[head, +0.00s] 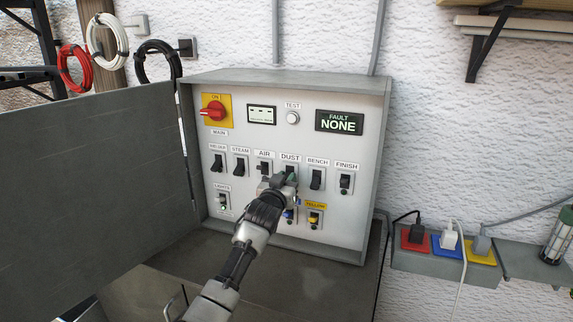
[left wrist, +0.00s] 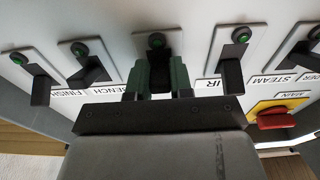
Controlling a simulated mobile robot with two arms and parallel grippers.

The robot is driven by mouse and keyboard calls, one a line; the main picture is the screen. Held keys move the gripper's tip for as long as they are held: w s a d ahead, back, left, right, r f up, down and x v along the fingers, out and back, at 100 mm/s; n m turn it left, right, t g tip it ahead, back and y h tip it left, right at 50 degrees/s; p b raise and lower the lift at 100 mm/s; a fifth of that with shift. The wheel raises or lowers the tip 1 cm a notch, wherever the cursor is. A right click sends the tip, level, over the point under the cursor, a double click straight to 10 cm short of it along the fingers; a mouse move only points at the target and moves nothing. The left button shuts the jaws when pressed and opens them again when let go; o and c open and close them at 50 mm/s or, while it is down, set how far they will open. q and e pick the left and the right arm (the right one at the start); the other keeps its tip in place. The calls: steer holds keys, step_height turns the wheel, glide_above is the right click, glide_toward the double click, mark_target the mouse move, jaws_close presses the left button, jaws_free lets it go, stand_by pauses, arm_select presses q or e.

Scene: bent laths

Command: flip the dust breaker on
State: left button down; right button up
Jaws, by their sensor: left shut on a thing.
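The dust breaker (head: 291,170) sits in the middle row of the grey panel, under the DUST label (head: 290,157). My left gripper (head: 281,182) is at this breaker and hides most of it. In the left wrist view, which shows the panel upside down, the two green fingers of my left gripper (left wrist: 160,78) are shut on the black lever of the dust breaker (left wrist: 160,72), one on each side. The lever's exact position is hard to tell. My right gripper is not in view.
The air breaker (head: 264,168) and the bench breaker (head: 316,179) stand close on either side. A red main switch (head: 213,111) is at upper left. The fault display (head: 339,122) reads NONE. The open cabinet door (head: 90,190) stands to the left.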

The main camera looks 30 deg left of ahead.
arm_select(q)
steer(key=g+p, duration=0.1)
steer(key=p, duration=0.1)
steer(key=r+g+p, duration=0.1)
steer(key=g+p, duration=0.1)
steer(key=p, duration=0.1)
steer(key=shift+r+h, duration=0.3)
steer(key=shift+g+p, duration=0.45)
steer(key=shift+g, duration=0.05)
steer(key=shift+w+r+g+h, duration=0.15)
steer(key=shift+g+h, duration=0.25)
steer(key=shift+g, duration=0.9)
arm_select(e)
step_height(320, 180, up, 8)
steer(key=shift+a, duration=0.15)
arm_select(q)
steer(key=c, duration=1)
jaws_free()
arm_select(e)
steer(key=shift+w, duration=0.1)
